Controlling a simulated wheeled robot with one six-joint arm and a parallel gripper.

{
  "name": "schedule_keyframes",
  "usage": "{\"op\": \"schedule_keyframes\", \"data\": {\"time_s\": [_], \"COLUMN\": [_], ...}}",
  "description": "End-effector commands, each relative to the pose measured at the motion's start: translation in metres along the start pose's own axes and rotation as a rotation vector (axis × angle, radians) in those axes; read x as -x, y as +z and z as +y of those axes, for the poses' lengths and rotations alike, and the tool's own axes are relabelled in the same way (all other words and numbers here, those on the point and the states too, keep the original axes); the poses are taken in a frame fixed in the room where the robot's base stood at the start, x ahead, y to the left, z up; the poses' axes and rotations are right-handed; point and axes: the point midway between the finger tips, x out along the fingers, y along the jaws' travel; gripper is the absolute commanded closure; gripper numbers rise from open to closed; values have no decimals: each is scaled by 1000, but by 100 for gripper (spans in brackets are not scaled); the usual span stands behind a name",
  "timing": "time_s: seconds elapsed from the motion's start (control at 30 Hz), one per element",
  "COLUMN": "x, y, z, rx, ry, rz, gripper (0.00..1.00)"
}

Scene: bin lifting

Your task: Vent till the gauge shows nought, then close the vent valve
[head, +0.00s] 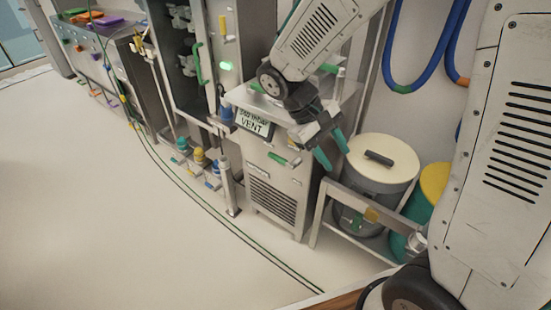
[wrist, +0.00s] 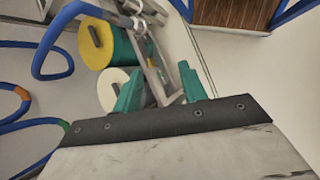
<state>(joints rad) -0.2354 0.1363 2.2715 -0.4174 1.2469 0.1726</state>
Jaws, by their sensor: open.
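A display (head: 254,121) on the front of a grey cabinet has two lines. The lower line reads VENT; the upper looks like 350 mbar, but is small and blurred. A green lever (head: 284,159) sticks out of the cabinet front below the display. I cannot tell whether it is the vent valve. My gripper (head: 332,150) has teal fingers spread apart, with nothing between them. It hangs right of the cabinet, near the pale-lidded drum, not touching the lever. The wrist view shows the open fingers (wrist: 160,88); the display and lever are not visible there.
A grey drum with a cream lid (head: 384,156) and a teal and yellow drum (head: 433,184) stand in a metal frame at right. Blue hoses (head: 423,84) hang on the wall. A green light (head: 226,66) glows on the rack. Open floor (head: 100,210) lies at left.

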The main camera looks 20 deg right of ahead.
Motion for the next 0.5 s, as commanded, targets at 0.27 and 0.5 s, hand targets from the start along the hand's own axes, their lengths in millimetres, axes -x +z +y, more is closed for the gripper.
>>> {"op": "schedule_keyframes", "data": {"time_s": [0.27, 0.5], "x": [-41, -89], "y": [-115, -224], "z": [-9, -33], "rx": [74, 112], "ry": [333, 647], "rz": [-83, -20], "gripper": [58, 58]}}
